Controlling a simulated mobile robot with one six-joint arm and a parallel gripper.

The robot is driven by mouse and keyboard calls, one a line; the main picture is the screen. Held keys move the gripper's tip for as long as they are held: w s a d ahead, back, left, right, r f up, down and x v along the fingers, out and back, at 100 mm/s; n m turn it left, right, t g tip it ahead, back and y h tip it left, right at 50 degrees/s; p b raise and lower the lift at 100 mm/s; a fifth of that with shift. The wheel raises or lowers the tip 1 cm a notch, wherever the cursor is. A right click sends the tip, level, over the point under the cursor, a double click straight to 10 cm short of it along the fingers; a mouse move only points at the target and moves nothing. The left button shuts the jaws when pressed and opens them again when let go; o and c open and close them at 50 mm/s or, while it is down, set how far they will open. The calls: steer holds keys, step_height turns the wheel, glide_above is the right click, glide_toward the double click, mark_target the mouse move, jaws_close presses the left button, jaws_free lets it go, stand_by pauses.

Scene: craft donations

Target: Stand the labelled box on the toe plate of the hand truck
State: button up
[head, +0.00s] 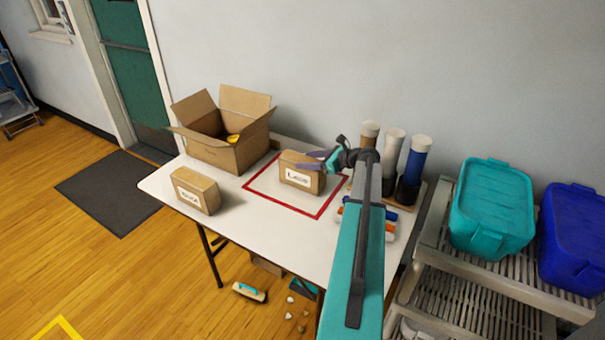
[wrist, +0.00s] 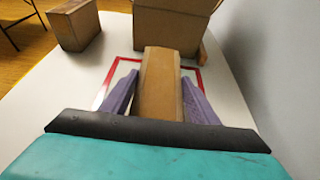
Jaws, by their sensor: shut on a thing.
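A small cardboard box with a white label (head: 299,177), which seems to read "Lace", stands on the white table inside a red outline. My gripper (head: 311,163) has its purple fingers on either side of this box. In the wrist view the box (wrist: 161,85) lies between the two fingers, which are shut on it. It appears to rest on the table still. A second small labelled box (head: 195,190) stands at the table's left front; its label is hard to read. I cannot make out a hand truck in either view.
A large open carton (head: 228,150) stands behind the red outline (head: 319,215). Tubes (head: 393,155) stand at the table's right. A rack with teal (head: 492,210) and blue (head: 572,235) bins is further right. A dark mat (head: 115,190) lies on the floor; yellow tape (head: 62,326) shows at bottom left.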

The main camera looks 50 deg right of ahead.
jaws_close()
steer(key=shift+r, duration=0.1)
steer(key=shift+r+b, duration=0.4)
steer(key=shift+r, duration=0.65)
steer(key=shift+s+a+r, duration=0.25)
steer(key=shift+r, duration=0.35)
steer(key=s+a+r+b, duration=0.1)
steer(key=s+a+b, duration=0.2)
steer(key=s+a, duration=0.7)
steer(key=shift+s+a+r, duration=0.2)
steer(key=shift+s+r, duration=0.05)
steer(key=shift+s, duration=0.3)
steer(key=shift+s, duration=0.1)
